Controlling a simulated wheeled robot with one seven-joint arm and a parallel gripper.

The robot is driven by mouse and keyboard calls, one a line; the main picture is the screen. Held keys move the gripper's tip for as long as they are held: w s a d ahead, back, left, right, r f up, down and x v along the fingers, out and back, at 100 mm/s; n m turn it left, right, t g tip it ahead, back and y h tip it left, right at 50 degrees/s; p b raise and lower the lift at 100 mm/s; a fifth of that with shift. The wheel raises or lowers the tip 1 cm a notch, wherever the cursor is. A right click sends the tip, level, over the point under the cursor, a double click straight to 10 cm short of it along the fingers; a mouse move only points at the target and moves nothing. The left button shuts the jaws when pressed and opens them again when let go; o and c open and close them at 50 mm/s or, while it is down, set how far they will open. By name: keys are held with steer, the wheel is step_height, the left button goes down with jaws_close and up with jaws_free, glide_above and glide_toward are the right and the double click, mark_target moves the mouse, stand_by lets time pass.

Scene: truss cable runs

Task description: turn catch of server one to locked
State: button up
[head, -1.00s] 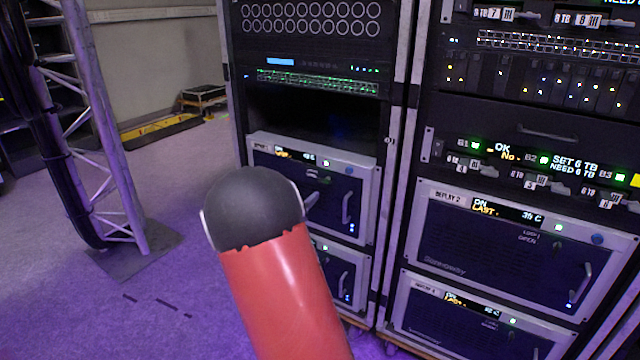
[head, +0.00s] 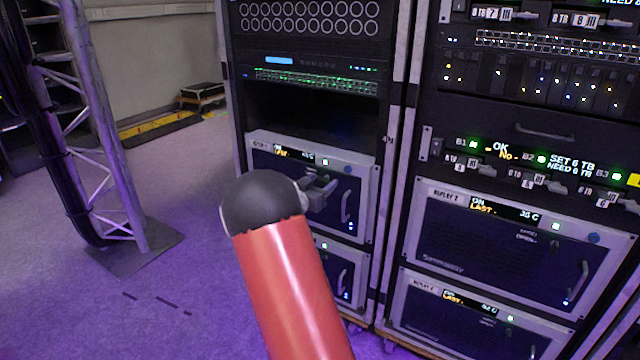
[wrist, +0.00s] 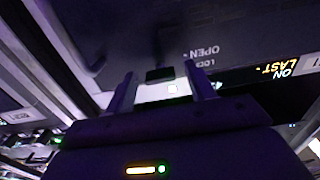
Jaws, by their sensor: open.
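Server one (head: 275,174), a dark-fronted unit with a light frame, sits in the left rack; its label is too small to read surely. My gripper (head: 328,186) is at its front, partly behind my arm, and covers the catch area. In the wrist view, which is upside down, the open jaws (wrist: 160,88) point at the panel beside the printed words LOCK and OPEN (wrist: 200,57). A small dark block (wrist: 160,74), seemingly the catch, shows between the fingertips. I cannot tell its turn or whether the fingers touch it.
Server one's handle (head: 347,207) stands just right of my gripper. A similar server (head: 343,272) lies below, and an empty dark bay (head: 310,118) above. The right rack holds a server marked REPLAY 2 (head: 485,243). A truss (head: 105,130) stands at left, with clear floor between.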

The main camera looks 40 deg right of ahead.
steer(key=c, duration=1)
steer(key=shift+f+b, duration=0.1)
steer(key=shift+b, duration=0.2)
steer(key=shift+f+m+b, duration=0.1)
steer(key=shift+m+b, duration=0.55)
steer(key=shift+m, duration=0.05)
steer(key=m+b, duration=0.3)
steer(key=b, duration=0.1)
steer(key=shift+f, duration=0.1)
steer(key=m+b, duration=0.4)
steer(key=shift+m+b, duration=0.3)
steer(key=shift+m, duration=0.1)
steer(key=m+b, duration=0.4)
steer(key=shift+r+m+b, duration=0.15)
steer(key=shift+m+b, duration=0.4)
steer(key=shift+m, duration=0.65)
steer(key=shift+r+m+b, duration=0.1)
steer(key=shift+m+b, duration=0.4)
steer(key=shift+m, duration=0.7)
